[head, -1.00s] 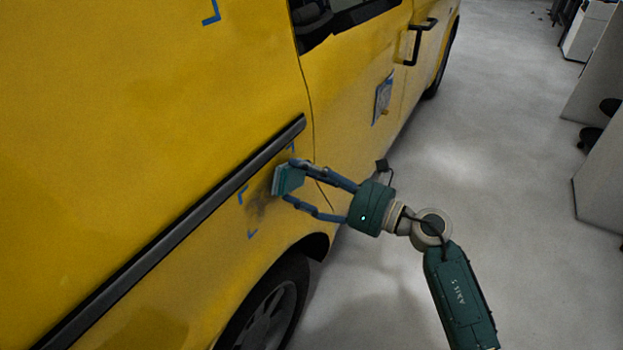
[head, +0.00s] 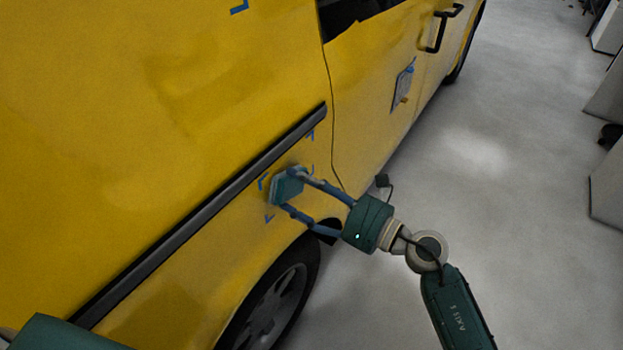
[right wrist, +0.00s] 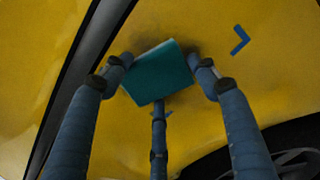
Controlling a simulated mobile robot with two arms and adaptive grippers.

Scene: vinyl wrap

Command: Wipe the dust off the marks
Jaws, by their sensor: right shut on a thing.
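My right gripper (head: 290,190) is shut on a teal wiping pad (head: 286,187) and holds it against, or very close to, the yellow van's side panel. The right wrist view shows the pad (right wrist: 160,73) between the fingers. In the right wrist view a blue mark (right wrist: 240,40) stands right of the fingers. Faint dark smudging shows around the pad; the paint behind it is hidden. My left gripper is out of view.
A black trim strip (head: 200,220) runs just above the patch. The front wheel (head: 272,305) and its arch lie below. A grey-blue panel (head: 402,92) with blue corner marks sits farther along the van, near a door handle (head: 437,32). Open grey floor (head: 500,200) is at right.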

